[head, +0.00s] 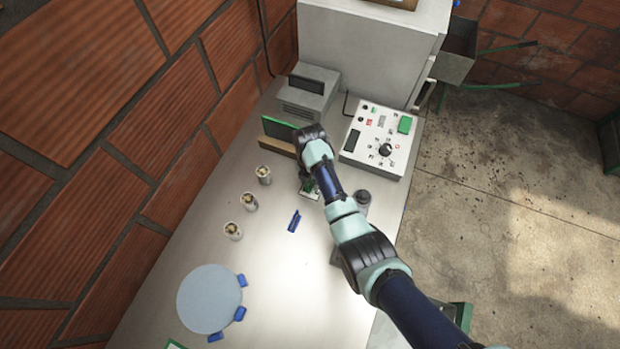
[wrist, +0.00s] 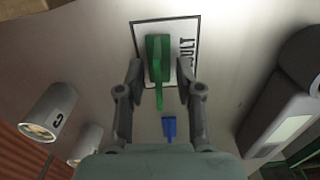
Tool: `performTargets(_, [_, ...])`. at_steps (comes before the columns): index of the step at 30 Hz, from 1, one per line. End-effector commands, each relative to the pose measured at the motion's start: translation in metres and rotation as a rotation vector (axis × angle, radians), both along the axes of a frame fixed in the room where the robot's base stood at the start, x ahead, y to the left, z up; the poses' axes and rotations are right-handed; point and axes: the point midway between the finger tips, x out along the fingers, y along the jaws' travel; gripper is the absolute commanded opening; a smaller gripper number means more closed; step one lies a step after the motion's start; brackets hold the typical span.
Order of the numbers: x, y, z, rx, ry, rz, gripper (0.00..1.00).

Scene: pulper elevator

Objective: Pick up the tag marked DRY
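No lettering reading DRY can be made out in either view. A green piece with a narrow handle-like end (wrist: 157,62) lies on a framed white rectangle (wrist: 192,72) whose visible letters end in "SULT". My gripper (wrist: 160,72) is open, its fingers apart on either side of the green piece, with gaps on both sides. In the head view my gripper (head: 308,184) points down over the same green piece, which it partly hides. A small blue piece (wrist: 169,128) lies nearer the wrist; it also shows in the head view (head: 294,221).
Three pale cylinders (head: 249,202) stand left of my gripper. A round pale disc (head: 209,299) with blue pieces at its edge is at the near left. A control box with a dial (head: 376,140) and a grey device (head: 306,95) stand behind. A dark object (wrist: 285,100) is close at right.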

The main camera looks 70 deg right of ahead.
Motion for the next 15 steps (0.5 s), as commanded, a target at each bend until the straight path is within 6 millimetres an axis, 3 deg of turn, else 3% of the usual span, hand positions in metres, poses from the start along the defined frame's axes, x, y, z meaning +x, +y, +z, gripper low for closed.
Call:
performTargets(7, [0.0004, 0.0001, -0.0031, -0.001, -0.001, 0.0, 0.35])
performTargets(13, [0.0004, 0.0001, -0.0029, -0.001, -0.001, 0.0, 0.02])
performTargets(15, [0.0004, 0.0001, -0.0029, -0.001, -0.001, 0.0, 0.0])
